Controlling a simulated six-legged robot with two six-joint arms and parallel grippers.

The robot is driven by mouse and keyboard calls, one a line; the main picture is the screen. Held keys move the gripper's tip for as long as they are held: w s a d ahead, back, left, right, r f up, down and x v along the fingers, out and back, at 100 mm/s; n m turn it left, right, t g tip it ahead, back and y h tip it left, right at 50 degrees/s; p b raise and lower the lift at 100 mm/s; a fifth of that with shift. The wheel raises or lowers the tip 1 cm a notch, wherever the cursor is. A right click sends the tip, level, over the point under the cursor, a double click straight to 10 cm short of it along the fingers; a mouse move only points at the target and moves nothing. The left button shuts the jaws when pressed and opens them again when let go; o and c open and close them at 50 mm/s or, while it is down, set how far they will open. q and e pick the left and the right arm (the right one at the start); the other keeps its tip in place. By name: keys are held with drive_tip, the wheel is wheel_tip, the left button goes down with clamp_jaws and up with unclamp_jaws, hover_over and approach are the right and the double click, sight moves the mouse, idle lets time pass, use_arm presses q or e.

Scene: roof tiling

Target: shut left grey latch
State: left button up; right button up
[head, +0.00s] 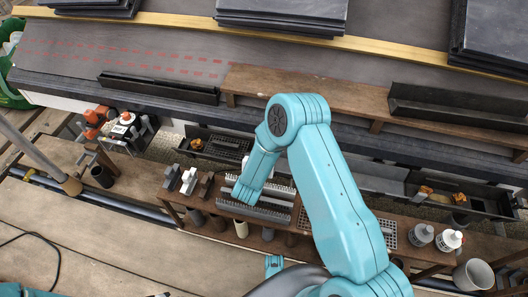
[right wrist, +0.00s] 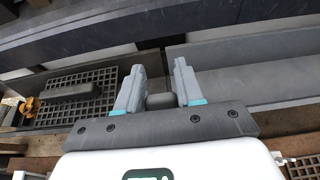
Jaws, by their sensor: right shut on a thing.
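My right gripper (right wrist: 160,92) shows in the right wrist view, its two grey fingers shut on a short dark grey rounded piece (right wrist: 160,102). This piece may be the left grey latch, but I cannot be sure. It sits in front of the long grey trough and ledge (right wrist: 250,62). In the head view my teal right arm covers most of the gripper and what it holds. Whether the latch is open or shut cannot be told. My left gripper is not in either view.
A black grid tray (head: 226,148) with a dark bar on it lies left of my right gripper; it also shows in the wrist view (right wrist: 62,108). Orange pieces (head: 197,143) lie beside it. A bench rack (head: 262,211), white bottles (head: 449,240) and a bucket (head: 473,274) stand nearby.

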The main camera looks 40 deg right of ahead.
drive_tip(key=shift+w+d+f+g+y+p, duration=0.2)
drive_tip(key=shift+g+y+p, duration=0.1)
drive_tip(key=shift+g+y, duration=0.25)
drive_tip(key=shift+w+d+f+g+y+p, duration=0.1)
drive_tip(key=shift+d+f+g+y+p, duration=0.15)
drive_tip(key=shift+g+y, duration=0.3)
drive_tip(key=shift+f+g+y+p, duration=0.2)
drive_tip(key=shift+g+y+p, duration=0.2)
drive_tip(key=shift+y+p, duration=0.35)
drive_tip(key=g+y+p, duration=0.1)
drive_tip(key=p, duration=0.1)
drive_tip(key=f+g+y+p, duration=0.1)
drive_tip(key=p, duration=0.1)
drive_tip(key=shift+w+d+f+y, duration=0.15)
drive_tip(key=shift+w+f+y, duration=0.05)
drive_tip(key=shift+f+y, duration=0.05)
drive_tip(key=shift+f+g+y+p, duration=0.35)
drive_tip(key=shift+g+y+p, duration=0.15)
drive_tip(key=shift+p, duration=0.45)
drive_tip(key=shift+f+y, duration=0.25)
drive_tip(key=shift+y, duration=0.05)
drive_tip(key=shift+f+g, duration=0.2)
drive_tip(key=shift+g, duration=0.1)
drive_tip(key=shift+f+g+y, duration=0.35)
drive_tip(key=shift+g+y, duration=0.05)
drive_tip(key=shift+y, duration=0.1)
drive_tip(key=shift+f+g+y+b, duration=0.35)
drive_tip(key=shift+g+y+b, duration=0.2)
drive_tip(key=shift+b, duration=0.2)
drive_tip(key=shift+s, duration=0.1)
